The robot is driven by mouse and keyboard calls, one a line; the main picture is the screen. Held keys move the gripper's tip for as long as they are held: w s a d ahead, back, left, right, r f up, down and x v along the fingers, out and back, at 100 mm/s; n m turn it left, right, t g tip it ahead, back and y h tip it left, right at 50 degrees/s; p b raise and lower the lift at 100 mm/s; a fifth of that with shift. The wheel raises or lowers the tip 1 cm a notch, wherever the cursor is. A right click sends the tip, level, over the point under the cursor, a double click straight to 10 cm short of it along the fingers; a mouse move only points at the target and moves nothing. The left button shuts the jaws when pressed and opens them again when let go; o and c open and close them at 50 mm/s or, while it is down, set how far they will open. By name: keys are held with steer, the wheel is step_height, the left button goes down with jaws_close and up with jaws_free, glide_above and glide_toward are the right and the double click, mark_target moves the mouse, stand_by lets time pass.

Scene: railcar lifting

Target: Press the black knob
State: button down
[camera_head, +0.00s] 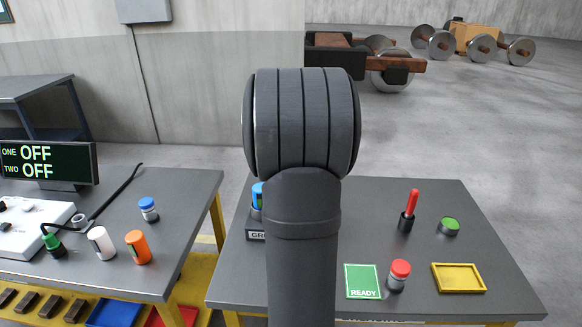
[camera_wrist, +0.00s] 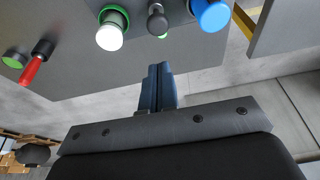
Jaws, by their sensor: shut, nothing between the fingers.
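A black knob (camera_wrist: 157,19) with a rounded head on a stem shows at the top of the wrist view, between a white knob with a green ring (camera_wrist: 110,30) and a blue knob (camera_wrist: 210,13). A bit of green shows beside its base. My gripper (camera_wrist: 158,68) is shut and empty, its blue-grey fingers together. The fingertips appear below the black knob in the picture, apart from it. In the head view my arm hides the gripper, and I cannot make out this knob there.
The right table (camera_head: 330,250) carries a red lever (camera_head: 408,211), a green button (camera_head: 449,225), a red-topped knob (camera_head: 399,273), a READY card (camera_head: 362,281) and a yellow tray (camera_head: 458,278). The left table holds a white box (camera_head: 28,229) and several coloured cylinders. Wheeled railcar parts (camera_head: 365,58) stand behind.

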steer(key=x, duration=0.7)
steer(key=s+x, duration=0.1)
steer(key=x, duration=0.3)
steer(key=shift+f, duration=0.65)
steer(key=shift+f, duration=1.9)
step_height(320, 180, up, 5)
steer(key=shift+r, duration=0.1)
steer(key=v, duration=0.9)
steer(key=shift+r, duration=0.15)
